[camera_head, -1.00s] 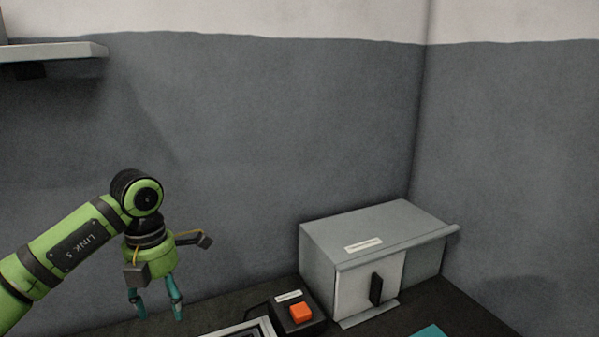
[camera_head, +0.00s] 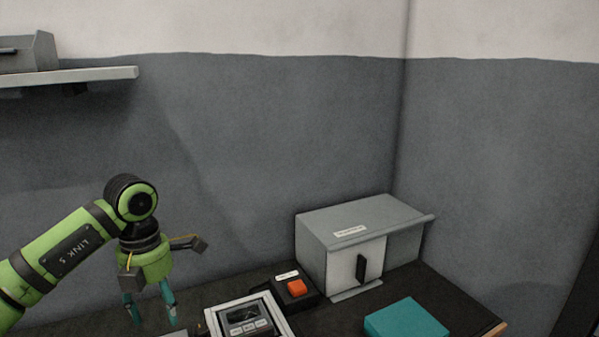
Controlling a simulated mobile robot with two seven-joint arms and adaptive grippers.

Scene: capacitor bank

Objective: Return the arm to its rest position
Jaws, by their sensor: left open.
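My left arm comes in from the left, green with dark joints. Its left gripper (camera_head: 152,316) points down with its two teal fingers apart, open and empty. It hangs at the lower left, left of the meter-like device on the bench. My right gripper is not in view.
A grey box (camera_head: 365,238) with a black-handled door stands on the dark bench (camera_head: 462,302) near the corner. A black box with an orange button (camera_head: 297,288), a framed meter-like device (camera_head: 246,319) and a teal block (camera_head: 405,322) stand before it. A shelf (camera_head: 85,77) is at upper left.

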